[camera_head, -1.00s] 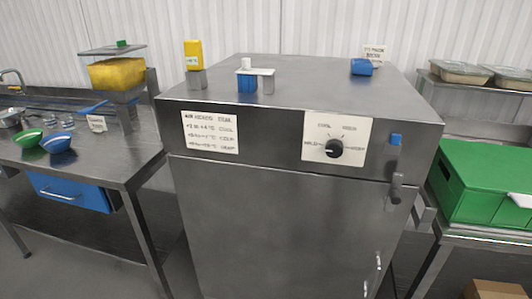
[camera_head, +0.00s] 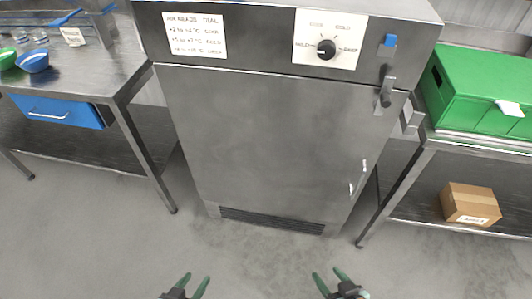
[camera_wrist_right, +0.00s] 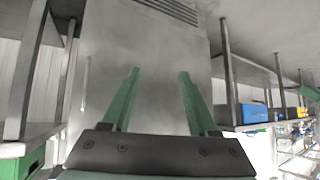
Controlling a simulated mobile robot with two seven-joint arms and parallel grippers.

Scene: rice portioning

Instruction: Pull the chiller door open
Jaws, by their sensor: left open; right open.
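The chiller (camera_head: 270,130) is a grey metal cabinet in the middle of the head view, and its door looks closed. A dark latch (camera_head: 386,92) sits at the door's upper right. A thin upright handle (camera_head: 358,178) is on the door's lower right; it also shows at the left in the right wrist view (camera_wrist_right: 85,82). My left gripper (camera_head: 197,279) is open and empty at the bottom, below the chiller. My right gripper (camera_head: 328,275) is open and empty at the bottom, apart from the door; its green fingers (camera_wrist_right: 156,90) stand apart in the wrist view.
A dial panel (camera_head: 330,40) and a temperature label (camera_head: 195,36) are above the door. A steel table with a blue drawer (camera_head: 58,111) stands left. A green crate (camera_head: 480,90) is on the right table, with a cardboard box (camera_head: 470,204) below. The floor before the chiller is clear.

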